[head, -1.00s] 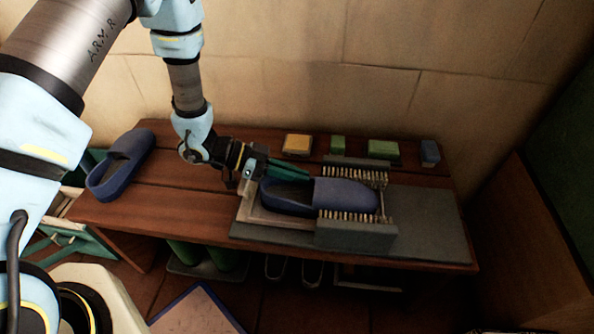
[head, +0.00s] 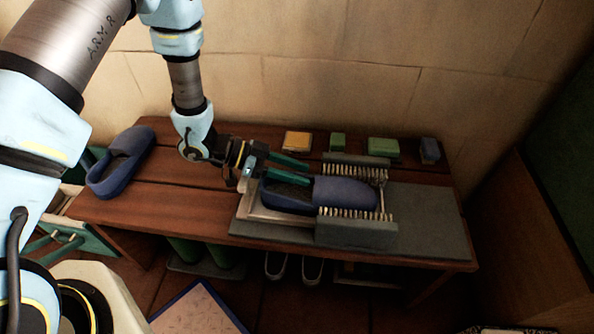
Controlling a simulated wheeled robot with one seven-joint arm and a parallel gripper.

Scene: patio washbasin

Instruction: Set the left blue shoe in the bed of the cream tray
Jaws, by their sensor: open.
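One blue slip-on shoe (head: 345,193) lies flat between two rows of bristles, its toe to the right and its open heel end to the left. The cream tray (head: 262,215) shows as a pale rim at the left and front of this shoe; the shoe hides most of its bed. A second blue shoe (head: 122,162) lies at the left end of the bench. My gripper (head: 306,173) is open, its green fingers apart at the heel end of the shoe in the tray. Whether a finger touches that shoe, I cannot tell.
Grey brush blocks (head: 355,236) stand in front of and behind the shoe on a grey mat (head: 430,225). A yellow block (head: 297,142), two green blocks (head: 383,148) and a blue-grey block (head: 430,151) line the wooden bench's (head: 165,205) back edge. Boots and shoes stand below.

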